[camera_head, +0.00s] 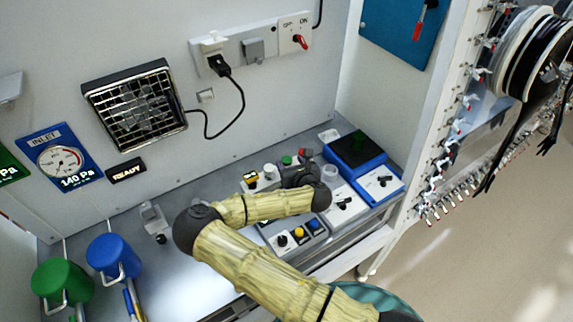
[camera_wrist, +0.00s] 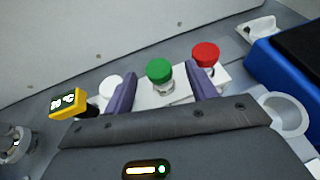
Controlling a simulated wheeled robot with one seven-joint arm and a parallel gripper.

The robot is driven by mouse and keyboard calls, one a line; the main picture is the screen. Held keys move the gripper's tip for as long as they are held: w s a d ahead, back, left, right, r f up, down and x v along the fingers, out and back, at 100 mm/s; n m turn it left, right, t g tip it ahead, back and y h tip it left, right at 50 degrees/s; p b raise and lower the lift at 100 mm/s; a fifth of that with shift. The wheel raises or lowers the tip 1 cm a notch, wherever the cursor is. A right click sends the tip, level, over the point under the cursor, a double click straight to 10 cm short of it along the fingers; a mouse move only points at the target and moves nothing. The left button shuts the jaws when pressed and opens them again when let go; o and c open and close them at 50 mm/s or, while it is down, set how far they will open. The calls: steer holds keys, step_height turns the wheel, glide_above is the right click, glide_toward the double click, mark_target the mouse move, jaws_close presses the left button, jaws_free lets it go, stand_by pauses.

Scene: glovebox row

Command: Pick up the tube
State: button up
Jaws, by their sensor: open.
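Several capped tubes stand in a white rack (camera_wrist: 222,82) on the bench. The green-capped tube (camera_wrist: 160,72) is in the middle, the red-capped tube (camera_wrist: 206,54) to its right, and a white cap (camera_wrist: 111,86) to its left. The green cap also shows in the head view (camera_head: 287,160). My gripper (camera_wrist: 161,79) is open, with its purple fingers on either side of the green-capped tube in the wrist view. I cannot tell whether they touch it. In the head view my gripper (camera_head: 300,174) is over the rack, and my arm hides part of the bench.
A yellow display device (camera_wrist: 68,103) is left of the rack. A round white cup (camera_wrist: 288,113) and a blue-framed black-topped unit (camera_head: 357,153) are to the right. Knob boxes (camera_head: 298,236) sit in front. Green (camera_head: 62,283) and blue (camera_head: 113,255) containers stand far left.

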mark_target(287, 160)
steer(key=shift+p+x, duration=0.5)
steer(key=shift+x, duration=1.3)
steer(key=shift+s+a, duration=0.15)
steer(key=shift+r, duration=0.1)
steer(key=shift+c, duration=1.3)
steer(key=c, duration=0.8)
steer(key=shift+r, duration=0.1)
step_height(287, 160, up, 10)
steer(key=shift+f+b, duration=0.1)
steer(key=shift+b, duration=1.05)
